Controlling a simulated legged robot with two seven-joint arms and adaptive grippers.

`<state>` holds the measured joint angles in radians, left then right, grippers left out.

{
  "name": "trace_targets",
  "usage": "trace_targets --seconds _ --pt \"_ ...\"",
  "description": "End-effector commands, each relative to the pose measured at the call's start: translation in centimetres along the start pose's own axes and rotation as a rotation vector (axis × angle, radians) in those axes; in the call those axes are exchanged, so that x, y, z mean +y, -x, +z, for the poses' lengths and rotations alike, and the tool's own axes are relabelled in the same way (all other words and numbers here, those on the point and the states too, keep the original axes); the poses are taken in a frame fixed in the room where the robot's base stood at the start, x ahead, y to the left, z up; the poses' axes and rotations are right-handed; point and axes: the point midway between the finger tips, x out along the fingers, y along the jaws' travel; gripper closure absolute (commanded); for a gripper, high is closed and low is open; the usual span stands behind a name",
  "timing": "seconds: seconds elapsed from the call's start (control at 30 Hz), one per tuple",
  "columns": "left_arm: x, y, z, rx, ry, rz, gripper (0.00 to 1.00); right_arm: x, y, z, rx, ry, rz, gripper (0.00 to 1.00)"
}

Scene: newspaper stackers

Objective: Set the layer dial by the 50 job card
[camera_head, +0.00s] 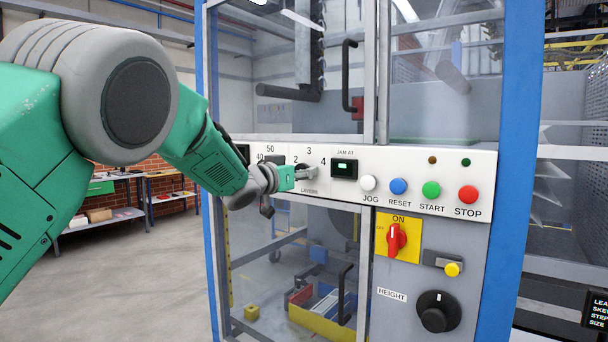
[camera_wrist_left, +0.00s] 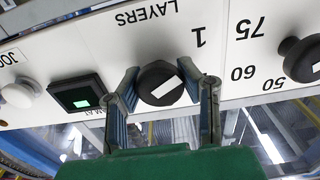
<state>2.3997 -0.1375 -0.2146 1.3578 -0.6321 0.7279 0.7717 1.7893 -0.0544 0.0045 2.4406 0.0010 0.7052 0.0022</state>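The layer dial (camera_wrist_left: 160,82) is a black round knob with a white pointer bar, above the word LAYERS in the head view. In the upside-down left wrist view its bar lies at a slant, and a printed 1 shows beside it. My left gripper (camera_head: 305,173) is at the dial, its two fingers (camera_wrist_left: 169,85) on either side of the knob and seeming to touch it. In the head view the gripper hides much of the dial, with 2, 3 and 4 legible around it. The number set is unclear. I can make out no job card. My right gripper is out of view.
Another black knob (camera_wrist_left: 300,60), near 50, 60 and 75, sits close beside the gripper. A small display (camera_head: 344,168) is on the other side. JOG, RESET, START and STOP (camera_head: 467,195) buttons, a red switch (camera_head: 396,238) and a HEIGHT knob (camera_head: 434,312) are further right and below.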

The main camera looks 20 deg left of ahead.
Motion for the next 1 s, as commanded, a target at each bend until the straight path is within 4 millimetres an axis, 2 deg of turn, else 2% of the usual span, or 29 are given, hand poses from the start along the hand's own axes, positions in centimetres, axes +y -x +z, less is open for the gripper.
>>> trace_targets --seconds 0.27,0.47,1.0 --pt "0.0 0.1 0.5 -0.011 -0.015 -0.006 0.97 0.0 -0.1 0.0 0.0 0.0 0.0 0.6" --pt "0.1 0.1 0.6 -0.013 -0.089 -0.004 0.97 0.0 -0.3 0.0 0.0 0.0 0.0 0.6" --pt "0.1 0.1 1.0 -0.018 -0.558 0.001 0.97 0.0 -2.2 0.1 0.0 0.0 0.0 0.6"
